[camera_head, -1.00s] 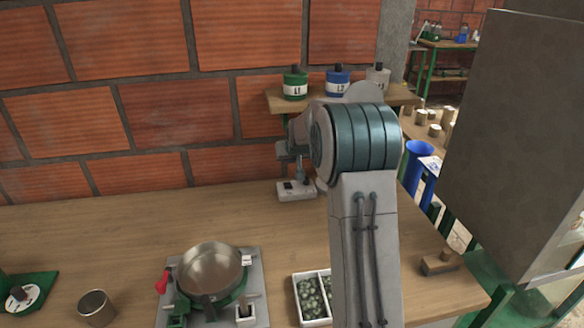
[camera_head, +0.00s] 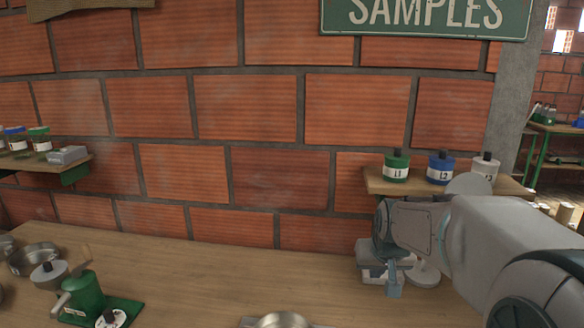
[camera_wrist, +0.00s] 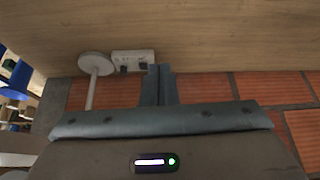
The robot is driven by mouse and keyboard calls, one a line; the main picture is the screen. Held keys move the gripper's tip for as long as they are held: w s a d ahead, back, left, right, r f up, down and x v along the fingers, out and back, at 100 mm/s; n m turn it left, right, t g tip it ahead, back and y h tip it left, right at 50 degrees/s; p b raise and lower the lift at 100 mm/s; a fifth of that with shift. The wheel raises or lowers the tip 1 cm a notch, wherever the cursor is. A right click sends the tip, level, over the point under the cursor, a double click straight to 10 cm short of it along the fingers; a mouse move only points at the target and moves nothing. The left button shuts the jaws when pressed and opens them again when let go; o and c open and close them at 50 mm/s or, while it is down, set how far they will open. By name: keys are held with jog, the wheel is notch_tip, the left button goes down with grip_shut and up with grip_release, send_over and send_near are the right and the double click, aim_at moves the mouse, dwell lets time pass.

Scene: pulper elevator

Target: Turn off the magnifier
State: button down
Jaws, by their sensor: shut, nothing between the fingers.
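A pale round base (camera_head: 425,273) with a thin stem stands on the table near the wall; it also shows in the wrist view (camera_wrist: 95,65). A grey disc (camera_head: 468,185) above it, partly behind my arm, looks like the magnifier's head. Beside the base is a small white box (camera_head: 371,273) with a dark knob or switch, clearer in the wrist view (camera_wrist: 132,60). Whether the box belongs to the magnifier I cannot tell. My gripper (camera_head: 394,288) is shut and empty, pointing down in front of the box. Its fingertips (camera_wrist: 158,70) appear near the box; contact is unclear.
A wooden shelf (camera_head: 378,182) with green, blue and white labelled jars is on the brick wall above the box. A green device (camera_head: 85,298) and metal pans (camera_head: 35,260) stand at the left. The middle of the table (camera_head: 230,275) is mostly clear.

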jog(key=s+a+f+g, duration=0.1)
jog(key=s+a, duration=0.1)
jog(key=s, duration=0.8)
jog(key=s+a+f+g+p, duration=0.1)
jog(key=s, duration=1)
jog(key=shift+s+a+n+g, duration=0.3)
jog(key=shift+a+g, duration=0.1)
jog(key=shift+d+f, duration=0.1)
jog(key=shift+f, duration=0.05)
